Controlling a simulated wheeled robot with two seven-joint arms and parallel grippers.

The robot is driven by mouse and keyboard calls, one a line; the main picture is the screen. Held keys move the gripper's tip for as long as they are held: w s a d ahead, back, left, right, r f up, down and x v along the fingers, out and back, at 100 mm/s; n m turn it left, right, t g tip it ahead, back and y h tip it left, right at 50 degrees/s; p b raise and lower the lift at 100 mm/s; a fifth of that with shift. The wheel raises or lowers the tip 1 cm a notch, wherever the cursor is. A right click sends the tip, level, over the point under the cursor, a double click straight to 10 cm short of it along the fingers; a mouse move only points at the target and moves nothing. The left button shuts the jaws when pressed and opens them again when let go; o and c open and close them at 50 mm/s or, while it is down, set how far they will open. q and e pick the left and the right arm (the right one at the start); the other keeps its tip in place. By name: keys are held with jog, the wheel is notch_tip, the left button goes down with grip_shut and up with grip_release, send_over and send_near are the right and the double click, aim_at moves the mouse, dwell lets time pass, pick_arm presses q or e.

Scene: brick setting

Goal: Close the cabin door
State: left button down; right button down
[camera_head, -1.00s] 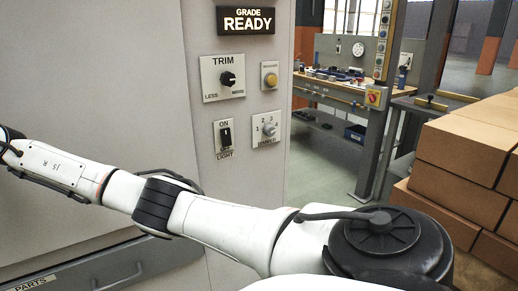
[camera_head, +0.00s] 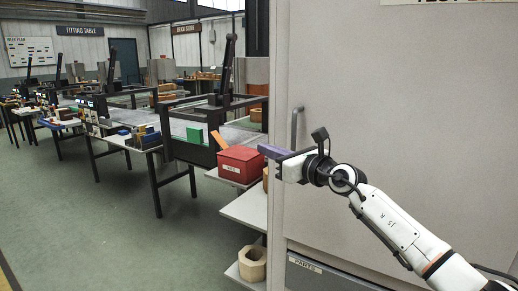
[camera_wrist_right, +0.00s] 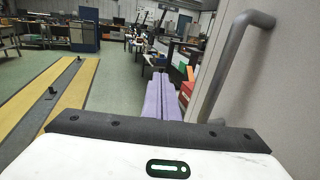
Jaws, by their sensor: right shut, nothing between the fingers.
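The cabin door (camera_head: 400,110) is a large, plain grey panel filling the right of the head view. Its bar handle (camera_head: 297,128) stands upright near the left edge; the handle is large at the upper right of the right wrist view (camera_wrist_right: 232,62). I cannot tell whether the door is fully shut. My right gripper (camera_head: 266,150) is shut and empty, in front of the door, below and left of the handle. Its purple fingers (camera_wrist_right: 161,98) lie together left of the handle, apart from it. My left gripper is not in view.
A red box (camera_head: 240,163) sits on a shelf left of the cabin, close behind my right gripper. A drawer marked PARTS (camera_head: 305,264) lies below the door. Benches stand farther left; green floor (camera_head: 120,230) is open.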

jog(key=s+a+f+m+g+y, duration=0.1)
jog(key=s+a+f+m, duration=0.1)
jog(key=s+a+f, duration=0.3)
jog(key=s+a+f+m+y, duration=0.1)
jog(key=s+a, duration=0.1)
jog(key=s, duration=0.5)
jog(key=s+d+f+m+t+h, duration=0.1)
jog(key=s+d+f+m+h, duration=0.3)
jog(key=f+m, duration=0.55)
jog(key=s+d+f+m+t+h, duration=0.1)
jog(key=s+d+f+m+h, duration=0.1)
jog(key=s+d+f+m, duration=0.55)
jog(key=s+d+f+m+t+h, duration=0.1)
jog(key=s+d+f+m+h, duration=0.25)
jog(key=f+m, duration=0.75)
jog(key=s+d+f+m+g, duration=0.2)
jog(key=s+f+m+g, duration=0.2)
jog(key=s+f, duration=0.3)
jog(key=s+d+f+m+g, duration=0.2)
jog(key=s+f+m, duration=0.4)
jog(key=s, duration=0.8)
notch_tip(320, 180, down, 2)
jog(key=shift+s+f+m+g+h, duration=0.15)
jog(key=shift+s+m+g+h, duration=0.25)
jog(key=shift+g, duration=0.5)
